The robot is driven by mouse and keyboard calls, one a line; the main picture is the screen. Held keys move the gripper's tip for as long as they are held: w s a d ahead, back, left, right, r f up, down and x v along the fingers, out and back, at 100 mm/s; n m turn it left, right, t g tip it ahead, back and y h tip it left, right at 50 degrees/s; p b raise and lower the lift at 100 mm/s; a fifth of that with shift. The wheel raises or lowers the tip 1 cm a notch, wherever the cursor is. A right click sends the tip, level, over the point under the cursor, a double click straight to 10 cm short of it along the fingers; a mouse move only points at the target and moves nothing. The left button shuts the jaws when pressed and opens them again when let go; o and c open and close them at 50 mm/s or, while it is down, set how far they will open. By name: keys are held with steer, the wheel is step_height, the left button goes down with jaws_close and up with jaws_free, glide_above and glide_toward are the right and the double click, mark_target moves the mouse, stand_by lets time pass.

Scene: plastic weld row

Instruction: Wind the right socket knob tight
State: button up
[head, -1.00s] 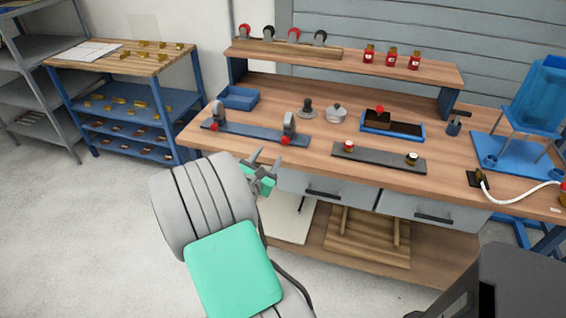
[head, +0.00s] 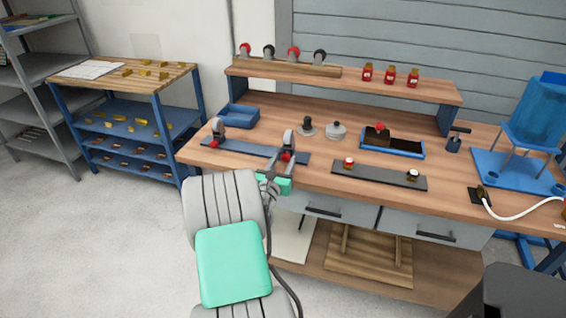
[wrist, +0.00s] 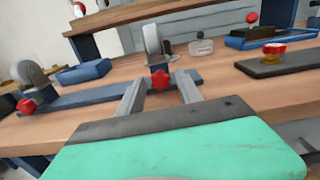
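A dark blue bar (head: 240,147) lies along the bench's front left edge and carries two upright grey sockets. The right socket (head: 289,138) has a red star-shaped knob (head: 285,157) low on its front. In the wrist view this right socket knob (wrist: 160,81) appears between my fingertips, seemingly just beyond them; contact is not visible. The left socket's red knob (wrist: 26,105) is at the far left there. My gripper (head: 280,168) is open and empty at the bench's front edge; its spread fingers (wrist: 159,78) point at the right knob.
A dark plate (head: 380,175) with two small knobs lies right of the bar. A blue tray (head: 238,116), a grey lidded pot (head: 336,130) and a blue box with a brush (head: 392,145) stand behind. Bare wood separates the bar and plate.

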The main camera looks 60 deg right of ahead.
jaws_close()
steer(key=shift+m, duration=0.3)
stand_by(0.3)
steer(key=shift+f+m+b, duration=0.1)
steer(key=shift+m+b, duration=0.4)
steer(key=shift+m, duration=2.3)
steer(key=shift+o, duration=1)
jaws_free()
